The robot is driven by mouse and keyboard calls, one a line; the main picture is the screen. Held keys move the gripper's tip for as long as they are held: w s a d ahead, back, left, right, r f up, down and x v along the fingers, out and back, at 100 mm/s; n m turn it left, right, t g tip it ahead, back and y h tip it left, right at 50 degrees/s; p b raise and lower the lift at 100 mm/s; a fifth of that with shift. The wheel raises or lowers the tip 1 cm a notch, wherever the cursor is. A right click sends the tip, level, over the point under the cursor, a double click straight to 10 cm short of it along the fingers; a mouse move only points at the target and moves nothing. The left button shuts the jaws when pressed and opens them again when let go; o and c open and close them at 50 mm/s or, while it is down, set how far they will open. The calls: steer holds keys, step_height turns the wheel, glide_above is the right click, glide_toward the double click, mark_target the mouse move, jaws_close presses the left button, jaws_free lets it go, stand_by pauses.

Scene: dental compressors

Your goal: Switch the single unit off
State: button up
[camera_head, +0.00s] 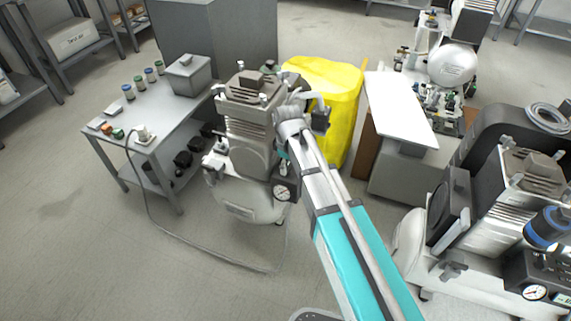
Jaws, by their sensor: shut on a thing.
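The single unit (247,150) is a grey compressor with a finned head on a pale tank, standing on the floor beside the grey table. A dark switch box with a round white gauge (284,193) sits on its right side. My arm reaches up from the bottom of the view to this side. My gripper (283,160) is small and partly hidden by my arm, just above the switch box. It is shut on what appears to be the switch's knob. The knob itself is mostly hidden, so its position cannot be told.
A grey table (165,128) with small jars and a plugged cable stands left; the cable loops across the floor. Floor at lower left is clear.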

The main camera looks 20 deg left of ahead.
steer(key=shift+n, duration=0.6)
steer(key=shift+d, duration=0.1)
steer(key=o, duration=1.2)
steer(key=shift+c, duration=0.2)
steer(key=s+d+m, duration=0.3)
steer(key=d+m, duration=0.6)
steer(key=d, duration=0.9)
steer(key=s+d+m, duration=0.3)
steer(key=d+m, duration=0.5)
steer(key=d, duration=1)
step_height(320, 180, up, 38)
steer(key=p, duration=3.8)
steer(key=shift+w, duration=0.1)
